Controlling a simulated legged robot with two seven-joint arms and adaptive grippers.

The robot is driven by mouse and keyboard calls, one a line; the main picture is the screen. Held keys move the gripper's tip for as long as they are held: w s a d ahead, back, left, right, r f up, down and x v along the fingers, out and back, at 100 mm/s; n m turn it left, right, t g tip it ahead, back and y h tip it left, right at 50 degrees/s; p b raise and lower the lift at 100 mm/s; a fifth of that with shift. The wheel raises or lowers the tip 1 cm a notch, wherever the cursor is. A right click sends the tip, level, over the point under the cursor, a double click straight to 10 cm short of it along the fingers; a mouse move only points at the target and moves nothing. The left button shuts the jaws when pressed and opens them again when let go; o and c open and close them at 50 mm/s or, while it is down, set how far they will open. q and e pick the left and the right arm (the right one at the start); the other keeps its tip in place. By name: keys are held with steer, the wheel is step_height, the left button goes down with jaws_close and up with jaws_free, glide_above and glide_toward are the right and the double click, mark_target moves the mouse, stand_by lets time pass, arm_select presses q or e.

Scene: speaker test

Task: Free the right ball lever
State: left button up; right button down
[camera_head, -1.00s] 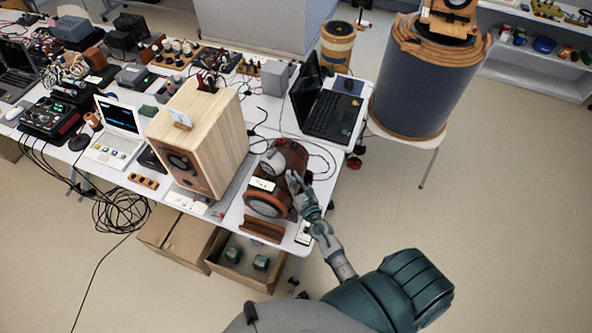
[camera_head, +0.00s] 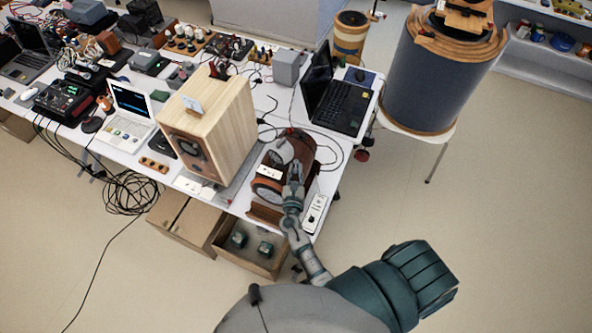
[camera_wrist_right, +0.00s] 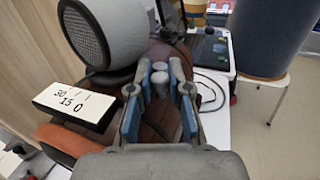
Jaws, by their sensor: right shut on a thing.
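A brown wooden device (camera_head: 262,212) stands at the right end of the white table, right of the wooden speaker box. It carries a grey round mesh-faced part (camera_wrist_right: 86,34) and a white label with 30, 15 and 0 (camera_wrist_right: 75,103). My right gripper (camera_head: 295,168) is over the device's right side. In the right wrist view its blue-padded fingers (camera_wrist_right: 164,72) are closed around a small grey round-topped lever (camera_wrist_right: 160,76). The fingers hide part of the lever, and its base cannot be made out. My left gripper is not in view.
The wooden speaker box (camera_head: 232,120) stands close on the left. A black laptop (camera_head: 338,105) is behind, and a white strip (camera_head: 314,213) lies right of the device. Thin cables loop behind it. An open cardboard box (camera_head: 252,250) is below the table edge.

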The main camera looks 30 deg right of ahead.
steer(key=c, duration=1.1)
jaws_free()
steer(key=shift+a, duration=0.1)
steer(key=v, duration=0.8)
